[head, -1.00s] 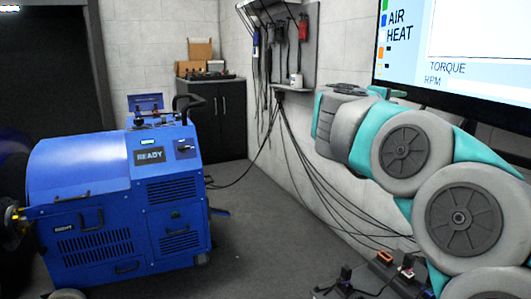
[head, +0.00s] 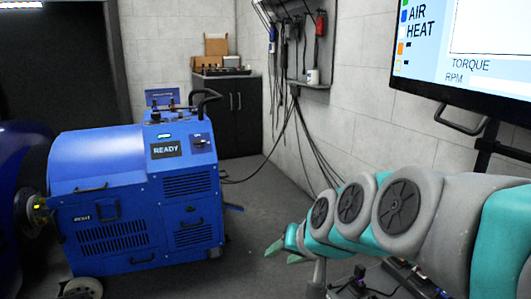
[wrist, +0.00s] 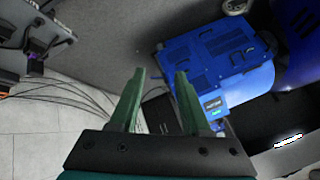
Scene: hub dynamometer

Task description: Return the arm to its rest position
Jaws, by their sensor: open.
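My gripper (head: 287,245) is at the end of my grey and teal arm, in the lower right of the head view. The arm reaches out to the left over the floor, in front of the right wall. In the wrist view my gripper (wrist: 160,95) shows two green fingers spread apart with nothing between them. The blue dynamometer unit (head: 140,200) with a READY display stands to the left of my gripper, clear of it. The same blue unit (wrist: 225,62) shows beyond the fingers in the wrist view.
A monitor (head: 470,50) on a stand is at the upper right. A dark cabinet (head: 230,120) stands at the back. Cables (head: 310,150) hang from a wall shelf (head: 300,45) to the floor. Grey floor (head: 255,215) lies open between the blue unit and the wall.

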